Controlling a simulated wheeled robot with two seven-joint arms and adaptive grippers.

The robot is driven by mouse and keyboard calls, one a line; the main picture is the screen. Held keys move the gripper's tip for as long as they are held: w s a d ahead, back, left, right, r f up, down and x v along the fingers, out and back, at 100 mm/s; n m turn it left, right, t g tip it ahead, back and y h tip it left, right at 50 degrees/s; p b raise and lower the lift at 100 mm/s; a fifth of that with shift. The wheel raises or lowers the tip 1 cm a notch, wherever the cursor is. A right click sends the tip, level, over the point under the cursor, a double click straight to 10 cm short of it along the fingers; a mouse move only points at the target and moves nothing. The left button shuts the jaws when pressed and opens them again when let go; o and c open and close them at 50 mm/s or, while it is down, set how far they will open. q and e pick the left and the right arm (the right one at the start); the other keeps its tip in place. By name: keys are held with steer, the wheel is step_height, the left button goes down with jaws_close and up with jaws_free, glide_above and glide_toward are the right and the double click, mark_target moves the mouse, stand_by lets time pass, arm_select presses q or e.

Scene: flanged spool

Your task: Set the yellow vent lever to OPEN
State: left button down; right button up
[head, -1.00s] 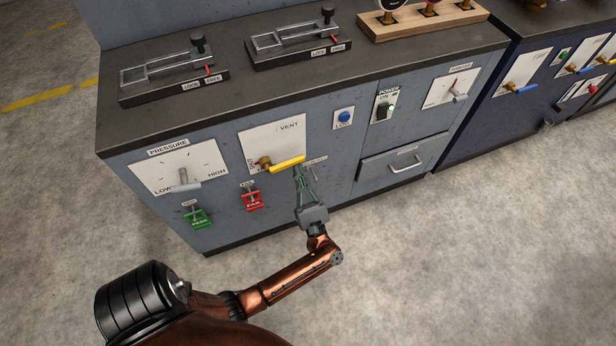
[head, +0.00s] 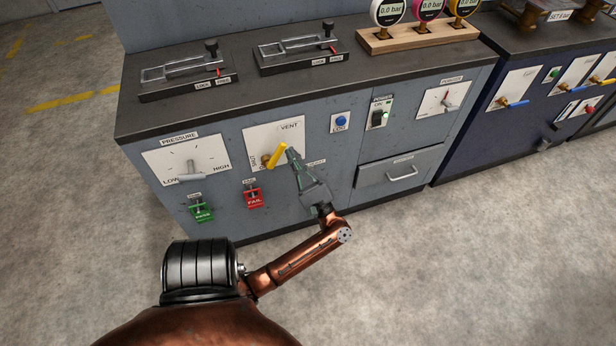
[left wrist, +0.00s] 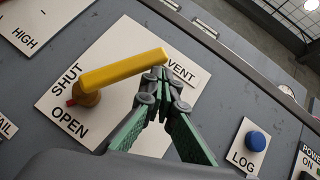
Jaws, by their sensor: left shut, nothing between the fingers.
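The yellow vent lever (head: 277,156) is on a white VENT plate (head: 292,133) on the grey cabinet front. Its handle slants up and right from its pivot in the head view. In the left wrist view the lever (left wrist: 125,71) has a small red tip at its pivot end, between the SHUT and OPEN labels. My left gripper (head: 291,151) is shut and empty, with its fingertips right beside the handle's free end. In the left wrist view the fingertips (left wrist: 163,75) lie just under that end; I cannot tell whether they touch. My right gripper is out of view.
A red FAIL tag (head: 254,197) hangs below the plate. The PRESSURE lever (head: 190,178) is to the left. A blue LOG button (head: 341,121) and a drawer (head: 400,172) are to the right. Latches and gauges stand on the worktop. The floor in front is clear.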

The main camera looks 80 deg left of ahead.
mark_target(281, 153)
arm_select(q)
steer(key=n+g+h, duration=0.1)
steer(key=r+n+g+h, duration=0.1)
steer(key=n, duration=0.1)
steer(key=shift+s+r, duration=0.1)
steer(key=shift+s, duration=0.3)
steer(key=n+h, duration=0.1)
steer(key=s+n+g, duration=0.1)
steer(key=shift+d+r+n+h, duration=0.1)
steer(key=shift+r+n+h, duration=0.3)
steer(key=shift+s+d+r, duration=0.1)
steer(key=shift+s+r, duration=0.3)
steer(key=shift+s, duration=0.2)
steer(key=shift+s+r, duration=0.15)
steer(key=shift+s, duration=0.1)
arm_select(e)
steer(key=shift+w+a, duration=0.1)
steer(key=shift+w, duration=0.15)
arm_select(q)
steer(key=shift+s, duration=0.1)
